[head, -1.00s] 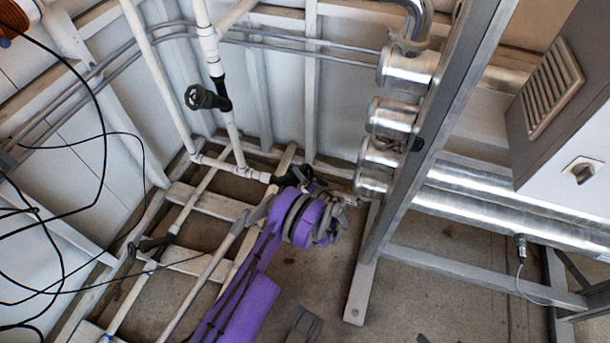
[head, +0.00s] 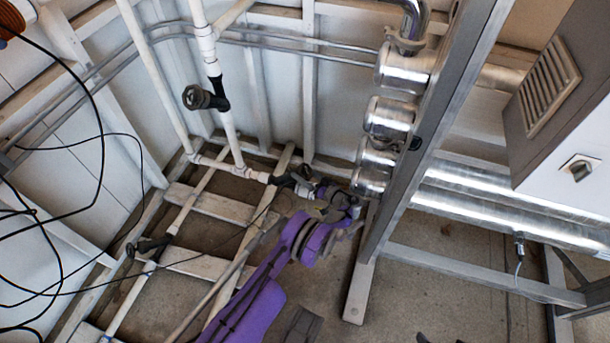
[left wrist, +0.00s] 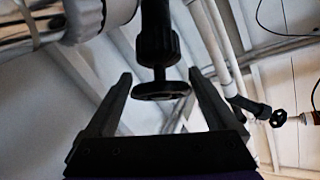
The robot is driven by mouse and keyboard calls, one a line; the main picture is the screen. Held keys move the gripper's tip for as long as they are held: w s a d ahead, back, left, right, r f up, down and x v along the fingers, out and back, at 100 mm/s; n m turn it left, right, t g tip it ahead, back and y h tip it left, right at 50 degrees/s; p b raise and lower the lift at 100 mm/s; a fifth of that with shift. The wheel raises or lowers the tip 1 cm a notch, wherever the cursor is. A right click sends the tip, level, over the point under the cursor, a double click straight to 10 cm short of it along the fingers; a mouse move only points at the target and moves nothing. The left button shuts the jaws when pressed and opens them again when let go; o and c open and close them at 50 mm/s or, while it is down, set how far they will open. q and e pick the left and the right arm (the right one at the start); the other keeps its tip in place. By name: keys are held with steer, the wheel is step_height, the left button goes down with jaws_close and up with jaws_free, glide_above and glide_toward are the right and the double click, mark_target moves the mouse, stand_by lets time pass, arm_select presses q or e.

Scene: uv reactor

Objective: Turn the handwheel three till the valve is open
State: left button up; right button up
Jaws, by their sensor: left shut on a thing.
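A black handwheel valve (head: 300,174) sits low on the white pipe near the back wall, partly hidden by my left gripper. My left gripper (head: 318,196) is at this valve, at the end of the purple arm. In the left wrist view, the black handwheel (left wrist: 160,90) shows nearly edge-on below its valve body, with its rim between the two fingertips (left wrist: 160,82). I cannot read any number on the wheel or tell how far the valve is open. My right gripper is not in view.
Another black handwheel (head: 197,97) is on the upright white pipe, and one (head: 146,246) is low at the left. Steel cylinders (head: 392,117) and a metal frame post (head: 420,140) stand close on the right. Black cables (head: 103,150) hang at the left.

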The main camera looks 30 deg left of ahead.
mark_target(305, 171)
arm_select(q)
steer(key=shift+w+r, duration=0.15)
steer(key=o, duration=1)
steer(key=shift+o, duration=0.2)
step_height(305, 171, up, 9)
steer(key=p, duration=0.2)
steer(key=shift+p, duration=0.3)
steer(key=shift+r, duration=0.45)
